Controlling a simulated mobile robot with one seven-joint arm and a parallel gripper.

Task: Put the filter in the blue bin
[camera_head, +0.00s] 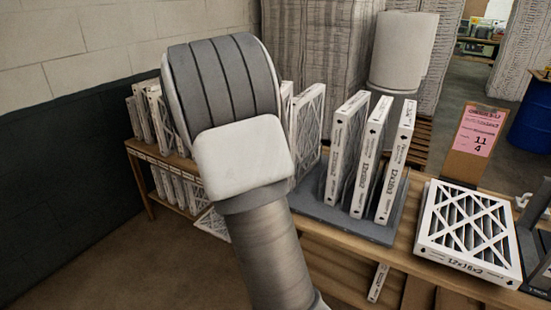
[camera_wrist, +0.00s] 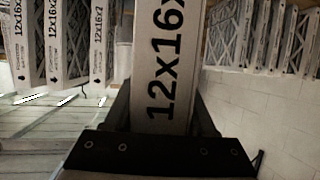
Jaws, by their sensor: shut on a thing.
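In the wrist view my gripper (camera_wrist: 163,115) is shut on a white boxed filter (camera_wrist: 165,65). The filter's narrow face shows between the two black fingers, with "12x16x" in large black print, and runs out of the top of the picture. In the head view my arm hides the gripper, and I cannot tell which part of the held filter shows there. A blue bin (camera_head: 531,118), round like a drum, stands on the floor at the far right and is cut by the picture's edge.
Three filters (camera_head: 366,160) stand upright in a grey rack (camera_head: 371,230) on a wooden table. Another filter (camera_head: 468,224) lies flat to its right. A pink sign (camera_head: 478,132) stands behind. More filters fill a wooden shelf (camera_head: 150,153) at left. Wrapped stacks stand at the back.

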